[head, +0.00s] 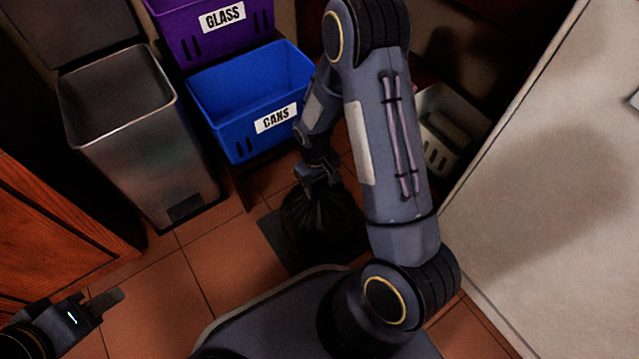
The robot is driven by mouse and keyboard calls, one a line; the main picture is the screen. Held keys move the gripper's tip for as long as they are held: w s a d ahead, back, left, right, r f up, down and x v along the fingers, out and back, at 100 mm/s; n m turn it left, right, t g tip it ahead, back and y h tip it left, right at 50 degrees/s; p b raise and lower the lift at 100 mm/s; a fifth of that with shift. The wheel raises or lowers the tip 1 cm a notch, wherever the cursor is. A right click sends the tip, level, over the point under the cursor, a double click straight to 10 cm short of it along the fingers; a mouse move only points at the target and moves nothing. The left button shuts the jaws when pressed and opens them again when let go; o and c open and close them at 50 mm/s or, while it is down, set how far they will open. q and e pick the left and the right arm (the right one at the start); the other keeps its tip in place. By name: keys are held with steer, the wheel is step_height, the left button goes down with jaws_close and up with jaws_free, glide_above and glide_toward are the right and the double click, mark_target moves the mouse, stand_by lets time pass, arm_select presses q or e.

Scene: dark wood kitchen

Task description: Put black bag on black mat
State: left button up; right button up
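The black bag (318,225) is a dark, rounded, tied-looking sack low in the middle of the head view. It appears to rest on or just over the black mat (272,236), a flat dark patch on the floor whose left edge shows beside the bag. My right gripper (319,178) is right at the top of the bag, pointing down; whether its fingers are closed on the bag's neck is too dark to tell. My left gripper (108,299) is at the lower left, away from the bag; its finger gap is not clear.
A grey metal bin (140,140) with its lid up stands at the left. A blue CANS crate (235,125) and a purple GLASS crate (195,35) are at the back. A pale basket (440,145) sits behind my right arm. Tiled floor is clear at lower left.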

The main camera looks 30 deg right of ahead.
steer(key=r+p, duration=0.1)
steer(key=r, duration=0.2)
steer(key=w+r+p, duration=0.1)
steer(key=r+p, duration=0.1)
steer(key=r, duration=0.2)
steer(key=r+p, duration=0.2)
steer(key=r, duration=0.1)
steer(key=shift+w+a+r, duration=0.1)
steer(key=shift+w+r, duration=0.05)
steer(key=shift+r, duration=1)
steer(key=s+a+r+m+t+y, duration=0.1)
steer(key=s+a+r+t+y, duration=0.1)
steer(key=s+r, duration=0.7)
steer(key=s+a+r+m+t+y, duration=0.1)
steer(key=s+a+r+t, duration=0.1)
steer(key=s+r+t, duration=0.3)
steer(key=s+r, duration=0.4)
steer(key=r, duration=0.3)
steer(key=shift+y, duration=0.4)
steer(key=shift+r, duration=0.1)
